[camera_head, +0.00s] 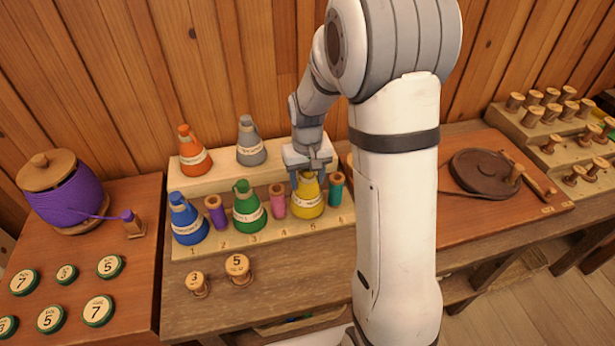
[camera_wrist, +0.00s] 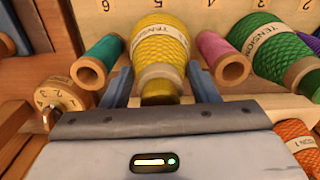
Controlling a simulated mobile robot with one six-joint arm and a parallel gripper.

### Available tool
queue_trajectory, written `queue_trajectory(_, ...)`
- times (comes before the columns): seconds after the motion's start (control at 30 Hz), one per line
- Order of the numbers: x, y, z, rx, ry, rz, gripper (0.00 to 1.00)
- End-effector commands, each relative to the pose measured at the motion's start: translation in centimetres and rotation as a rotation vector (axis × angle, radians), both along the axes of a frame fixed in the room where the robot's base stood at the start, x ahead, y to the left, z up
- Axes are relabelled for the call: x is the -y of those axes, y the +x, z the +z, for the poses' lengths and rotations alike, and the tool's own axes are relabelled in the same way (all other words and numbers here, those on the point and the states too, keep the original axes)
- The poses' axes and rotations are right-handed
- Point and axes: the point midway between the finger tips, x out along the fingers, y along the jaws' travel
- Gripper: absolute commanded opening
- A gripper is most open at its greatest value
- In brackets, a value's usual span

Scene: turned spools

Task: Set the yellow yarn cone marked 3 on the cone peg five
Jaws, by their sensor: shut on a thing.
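The yellow yarn cone (camera_head: 308,207) stands upright at the place numbered 5 on the front step of the wooden rack. Its pale band reads TENSION in the wrist view (camera_wrist: 160,38); I cannot read a 3 on it. My gripper (camera_head: 305,175) comes from above and is shut on the cone's narrow top; its two fingers also show on either side in the wrist view (camera_wrist: 163,88). The peg five itself is hidden under the cone, and I cannot tell whether the base rests fully on the step.
A teal spool (camera_head: 336,190) and a pink spool (camera_head: 277,201) stand close on either side. Green (camera_head: 246,205) and blue (camera_head: 187,220) cones stand further left. Orange (camera_head: 194,155) and grey (camera_head: 250,145) cones stand on the back step. A turntable (camera_head: 486,172) lies right of my arm.

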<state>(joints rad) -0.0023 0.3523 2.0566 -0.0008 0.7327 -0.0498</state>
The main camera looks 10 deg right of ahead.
Motion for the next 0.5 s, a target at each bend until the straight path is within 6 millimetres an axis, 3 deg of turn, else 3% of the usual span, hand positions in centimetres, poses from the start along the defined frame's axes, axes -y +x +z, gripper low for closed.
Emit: queue_trajectory(0.5,0.0,0.03,-1.03,0.001,0.0,0.0,0.01)
